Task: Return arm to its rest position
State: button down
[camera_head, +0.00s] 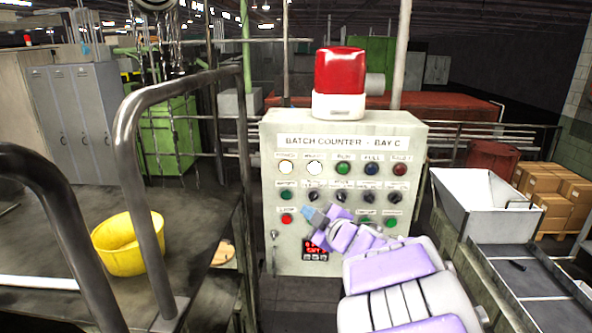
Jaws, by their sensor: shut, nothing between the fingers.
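My arm, white and lilac, reaches up from the bottom right of the head view. My gripper (310,215) is at its far end, in front of the control panel (348,262). It is shut and holds nothing. The panel is a pale box labelled "BATCH COUNTER - BAY C", with rows of buttons and knobs and a small red display (315,250). The gripper covers part of the panel's lower rows. I cannot tell whether its tip touches the panel.
A red beacon (340,72) tops the panel. Metal handrails (140,170) and a yellow bucket (130,245) are at left. A white hopper (485,200), a conveyor (530,285) and cardboard boxes (550,190) are at right. Grey lockers (75,120) stand behind at left.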

jog(key=s+d+f+m+h+b, duration=0.3)
jog(key=d+m+h, duration=0.15)
jog(key=d, duration=0.35)
jog(key=s+d+f+m+h+b, duration=0.2)
jog(key=d+f+m+h, duration=0.25)
jog(key=d, duration=0.25)
jog(key=s+d+f+m+g+h+b, duration=0.3)
jog(key=s+d+f+m+g+b, duration=0.25)
jog(key=s, duration=0.55)
jog(key=s+a+f+g+y+b, duration=0.1)
jog(key=s+a+f+g, duration=0.1)
jog(key=s+f, duration=0.4)
jog(key=s+a+f+m+g+y+b, duration=0.1)
jog(key=s+f+g, duration=0.4)
jog(key=s, duration=1)
jog(key=s+a+f+g+y+b, duration=0.1)
jog(key=s+a+f+g+b, duration=0.2)
jog(key=s, duration=0.8)
notch_tip(320, 180, down, 4)
jog(key=shift+a+r+m, duration=0.2)
jog(key=shift+a+m, duration=0.15)
jog(key=shift+a, duration=0.65)
